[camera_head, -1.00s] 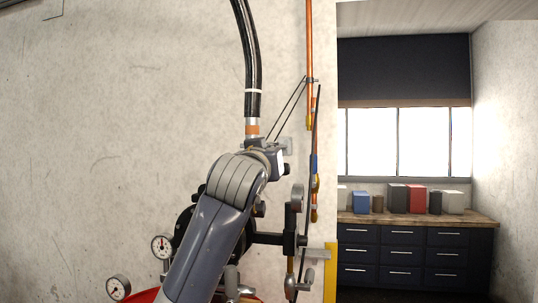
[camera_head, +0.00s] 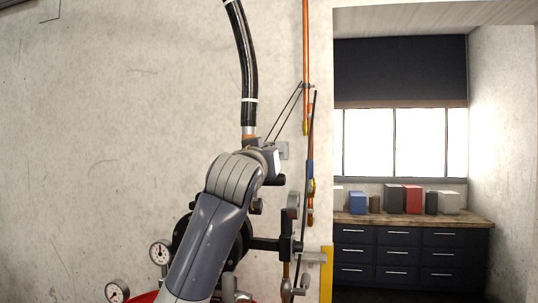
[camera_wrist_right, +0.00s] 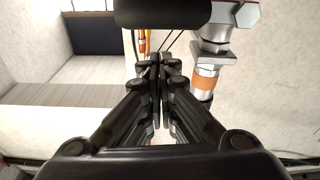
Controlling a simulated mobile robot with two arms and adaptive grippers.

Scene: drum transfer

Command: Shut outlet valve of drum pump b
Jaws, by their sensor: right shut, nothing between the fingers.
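My right arm reaches up across the pump in the head view, and its wrist hides most of the fitting below the black hose (camera_head: 247,65). In the right wrist view my right gripper (camera_wrist_right: 157,75) is shut and empty. Its fingertips are left of a metal pipe fitting (camera_wrist_right: 215,50) with an orange band (camera_wrist_right: 203,83). The dark pump body (camera_head: 183,222) is partly hidden behind my arm. I cannot tell which part is the outlet valve or how its handle stands. My left gripper is not in view.
Two gauges, an upper one (camera_head: 160,252) and a lower one (camera_head: 117,292), and a red drum edge (camera_head: 143,298) are at lower left. An orange pipe (camera_head: 306,60) runs down the wall. A dark cabinet (camera_head: 410,255) with boxes stands in the right alcove.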

